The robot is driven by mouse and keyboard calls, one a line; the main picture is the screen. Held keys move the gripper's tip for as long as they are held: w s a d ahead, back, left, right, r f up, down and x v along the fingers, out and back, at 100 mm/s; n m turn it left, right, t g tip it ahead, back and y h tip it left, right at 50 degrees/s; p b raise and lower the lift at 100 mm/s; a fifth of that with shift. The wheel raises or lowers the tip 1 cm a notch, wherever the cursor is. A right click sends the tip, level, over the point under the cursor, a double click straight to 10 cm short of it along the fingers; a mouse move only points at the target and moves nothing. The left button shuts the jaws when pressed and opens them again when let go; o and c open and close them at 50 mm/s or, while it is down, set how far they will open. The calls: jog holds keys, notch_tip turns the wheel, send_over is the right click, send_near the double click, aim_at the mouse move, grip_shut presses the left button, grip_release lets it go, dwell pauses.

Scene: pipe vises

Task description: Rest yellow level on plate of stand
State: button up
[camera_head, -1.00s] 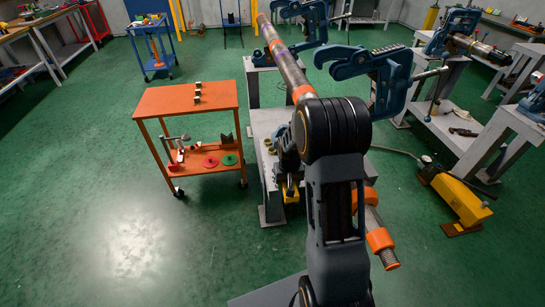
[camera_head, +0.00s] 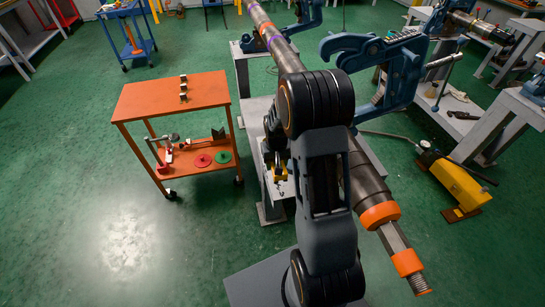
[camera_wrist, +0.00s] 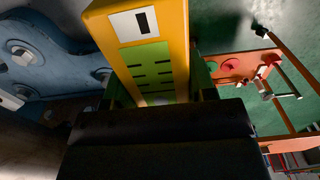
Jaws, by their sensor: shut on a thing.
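The yellow level (camera_wrist: 178,30) shows large in the wrist view, with a white and black label and a green, dark-slotted face. My gripper (camera_wrist: 160,100) is shut on it; the black gripper body fills the bottom of that view. In the head view a small yellow part of the level (camera_head: 281,175) shows just left of my arm, beside the grey stand (camera_head: 256,108). My arm hides most of my gripper and much of the stand there. I cannot tell which surface is the plate, or whether the level touches it.
A long pipe (camera_head: 276,42) runs diagonally behind my arm, through a blue vise (camera_head: 375,55). An orange cart (camera_head: 175,95) with small parts stands to the left. A yellow pump (camera_head: 455,185) is on the floor at right. Open green floor lies at front left.

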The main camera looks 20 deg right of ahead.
jog(key=shift+f+b, duration=3)
jog(key=shift+f, duration=1.05)
jog(key=shift+s, duration=0.15)
jog(key=shift+f+b, duration=0.35)
jog(key=shift+f, duration=0.05)
jog(key=o, duration=1.4)
jog(key=shift+a, duration=0.15)
jog(key=shift+c, duration=0.2)
jog(key=shift+s, duration=0.1)
jog(key=shift+r, duration=0.15)
jog(key=shift+r+p, duration=2.6)
jog(key=shift+r, duration=0.8)
